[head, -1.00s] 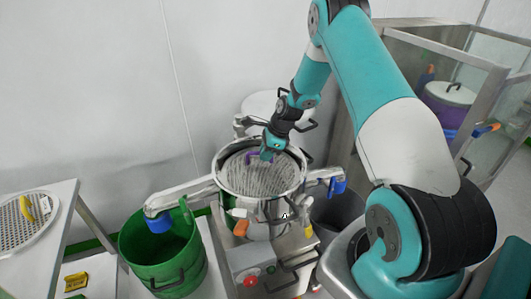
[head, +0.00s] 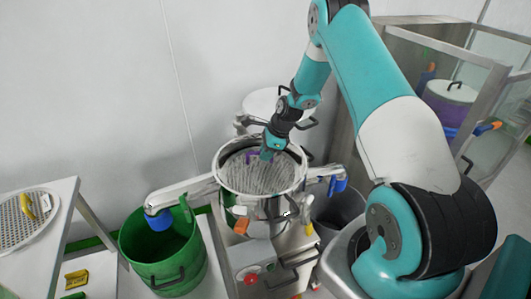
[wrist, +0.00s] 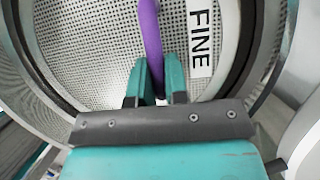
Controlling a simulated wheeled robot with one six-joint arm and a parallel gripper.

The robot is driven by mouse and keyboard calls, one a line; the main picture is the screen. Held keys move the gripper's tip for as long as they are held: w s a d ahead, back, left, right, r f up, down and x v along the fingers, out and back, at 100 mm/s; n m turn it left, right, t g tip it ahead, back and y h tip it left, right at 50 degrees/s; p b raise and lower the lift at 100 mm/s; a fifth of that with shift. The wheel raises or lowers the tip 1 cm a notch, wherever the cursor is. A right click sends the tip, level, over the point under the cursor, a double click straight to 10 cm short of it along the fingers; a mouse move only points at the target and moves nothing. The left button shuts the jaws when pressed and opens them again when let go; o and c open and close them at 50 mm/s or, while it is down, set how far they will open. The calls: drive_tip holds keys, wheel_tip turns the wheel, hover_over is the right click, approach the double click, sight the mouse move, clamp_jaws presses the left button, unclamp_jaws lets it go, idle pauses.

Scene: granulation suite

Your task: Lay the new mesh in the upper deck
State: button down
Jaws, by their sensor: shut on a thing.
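A round perforated mesh (head: 262,182) lies within the round steel rim of the sifter's upper deck (head: 220,176). Its purple handle (head: 250,157) rises from it and also crosses the wrist view (wrist: 150,35). A white label reading FINE (wrist: 201,36) is on the mesh. My gripper (head: 266,155) is above the mesh, and its teal fingers (wrist: 158,82) are shut on the purple handle. The mesh looks about flat, inside the rim all round. Whether it rests on the deck's seat is hidden.
A green bin (head: 165,262) stands left of the sifter, below a blue-ended spout (head: 158,220). A dark bin (head: 340,212) is on the right. Another mesh with a yellow handle (head: 46,203) lies on the left table (head: 60,222). A glass-walled enclosure (head: 440,52) stands behind my arm.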

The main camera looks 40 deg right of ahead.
drive_tip(key=shift+f, duration=0.5)
drive_tip(key=c, duration=1.1)
unclamp_jaws()
drive_tip(key=shift+o, duration=0.2)
drive_tip(key=shift+b, duration=0.3)
drive_tip(key=b+v, duration=0.2)
drive_tip(key=v, duration=1.5)
drive_tip(key=shift+r+b, duration=0.15)
drive_tip(key=shift+b, duration=0.2)
drive_tip(key=shift+s, duration=0.1)
